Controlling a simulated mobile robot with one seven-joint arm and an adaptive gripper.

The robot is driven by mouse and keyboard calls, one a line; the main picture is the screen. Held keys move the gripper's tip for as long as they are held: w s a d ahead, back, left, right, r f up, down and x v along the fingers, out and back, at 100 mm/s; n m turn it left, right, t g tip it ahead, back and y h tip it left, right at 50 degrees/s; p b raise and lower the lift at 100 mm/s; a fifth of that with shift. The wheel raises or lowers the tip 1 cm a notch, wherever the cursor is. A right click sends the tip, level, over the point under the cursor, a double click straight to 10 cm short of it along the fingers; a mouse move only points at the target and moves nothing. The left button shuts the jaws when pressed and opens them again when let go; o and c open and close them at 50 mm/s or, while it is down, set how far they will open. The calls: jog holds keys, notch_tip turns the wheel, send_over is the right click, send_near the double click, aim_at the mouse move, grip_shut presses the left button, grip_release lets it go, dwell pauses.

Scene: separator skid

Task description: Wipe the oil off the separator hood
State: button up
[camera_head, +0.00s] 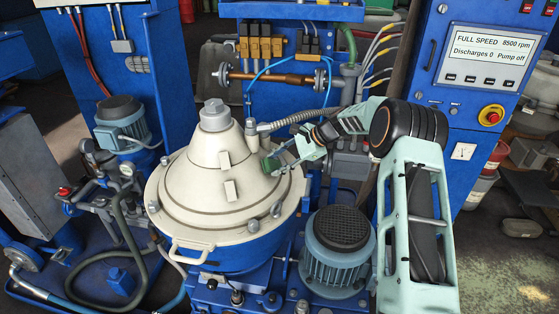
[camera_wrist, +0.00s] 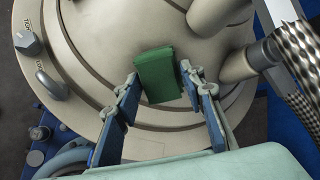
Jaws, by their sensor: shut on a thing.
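The separator hood (camera_head: 215,170) is a cream-coloured stepped cone with a grey cap on top, left of centre in the head view. It fills much of the wrist view (camera_wrist: 90,50). My gripper (camera_head: 284,157) is at the hood's right flank. Its two blue-sided fingers (camera_wrist: 160,84) are shut on a green wiping pad (camera_wrist: 158,68), which also shows in the head view (camera_head: 270,163). The pad is at or just above the sloping hood; I cannot tell whether it touches. I cannot make out any clear oil patch; part of the hood is hidden behind the pad and fingers.
A ribbed metal hose (camera_head: 295,118) and pipe fittings stand close behind my gripper. A motor (camera_head: 338,250) stands at front right. The control panel (camera_head: 490,60) reads FULL SPEED 8500 rpm.

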jog(key=shift+s+a+f+b, duration=0.1)
jog(key=shift+s+a+b, duration=0.2)
jog(key=shift+s, duration=0.6)
jog(key=shift+s+a+r+b, duration=0.1)
jog(key=shift+s+a+b, duration=0.2)
jog(key=shift+s, duration=0.6)
jog(key=shift+s+a+f+b, duration=0.15)
jog(key=shift+s+a, duration=0.25)
jog(key=shift+s, duration=0.5)
jog(key=shift+s+d+r+p, duration=0.15)
jog(key=shift+d+r+p, duration=0.25)
jog(key=shift+r, duration=0.2)
jog(key=shift+p+v, duration=0.9)
jog(key=shift+v, duration=1.45)
jog(key=shift+d, duration=0.1)
jog(key=shift+p+v, duration=0.65)
jog(key=shift+v, duration=0.75)
